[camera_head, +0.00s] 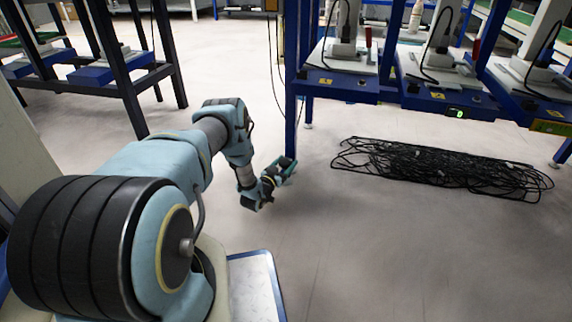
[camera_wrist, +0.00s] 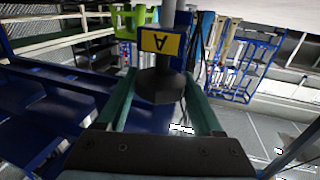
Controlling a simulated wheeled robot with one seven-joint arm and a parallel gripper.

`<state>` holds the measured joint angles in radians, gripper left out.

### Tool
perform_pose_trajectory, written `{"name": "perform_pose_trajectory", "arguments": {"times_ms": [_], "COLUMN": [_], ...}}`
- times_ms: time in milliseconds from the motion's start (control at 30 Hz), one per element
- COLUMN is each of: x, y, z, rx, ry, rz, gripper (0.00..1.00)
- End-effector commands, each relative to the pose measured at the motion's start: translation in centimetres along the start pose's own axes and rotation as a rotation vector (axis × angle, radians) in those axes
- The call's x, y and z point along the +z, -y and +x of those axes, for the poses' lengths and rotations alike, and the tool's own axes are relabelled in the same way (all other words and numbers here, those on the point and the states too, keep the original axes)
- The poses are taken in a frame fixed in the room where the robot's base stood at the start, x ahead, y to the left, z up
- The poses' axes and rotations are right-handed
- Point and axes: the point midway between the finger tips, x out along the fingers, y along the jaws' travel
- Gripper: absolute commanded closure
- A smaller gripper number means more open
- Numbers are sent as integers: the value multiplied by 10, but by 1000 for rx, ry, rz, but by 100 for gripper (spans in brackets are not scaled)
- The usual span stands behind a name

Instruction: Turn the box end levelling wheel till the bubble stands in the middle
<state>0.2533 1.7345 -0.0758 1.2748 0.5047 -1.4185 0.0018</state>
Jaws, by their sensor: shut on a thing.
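My gripper (camera_head: 284,168) is low beside a blue bench leg in the head view. In the wrist view, the two green fingers of my gripper (camera_wrist: 160,78) stand either side of a dark faceted wheel (camera_wrist: 157,88) and are shut on it. The wheel sits at the lower end of a grey post (camera_wrist: 168,14). A yellow label (camera_wrist: 160,41) with an upside-down dark letter, seemingly an A, is just above the wheel. I see no bubble in either view, and I cannot tell how the wheel is turned.
The blue bench leg (camera_head: 291,75) stands close to my gripper. A tangle of black cable (camera_head: 440,165) lies on the floor to the right, under blue benches carrying machines (camera_head: 345,85). A dark blue table (camera_head: 125,75) stands at the left. The grey floor in front is open.

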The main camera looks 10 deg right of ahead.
Motion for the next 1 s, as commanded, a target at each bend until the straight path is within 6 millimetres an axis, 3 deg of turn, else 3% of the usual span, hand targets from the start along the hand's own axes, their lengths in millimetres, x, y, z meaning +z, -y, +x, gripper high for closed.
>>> {"name": "perform_pose_trajectory", "arguments": {"times_ms": [567, 1000], "x": [10, 6], "y": [2, 1], "z": [-1, -1], "rx": [548, 898], "ry": [2, 3], "rz": [5, 2], "gripper": [88, 88]}}
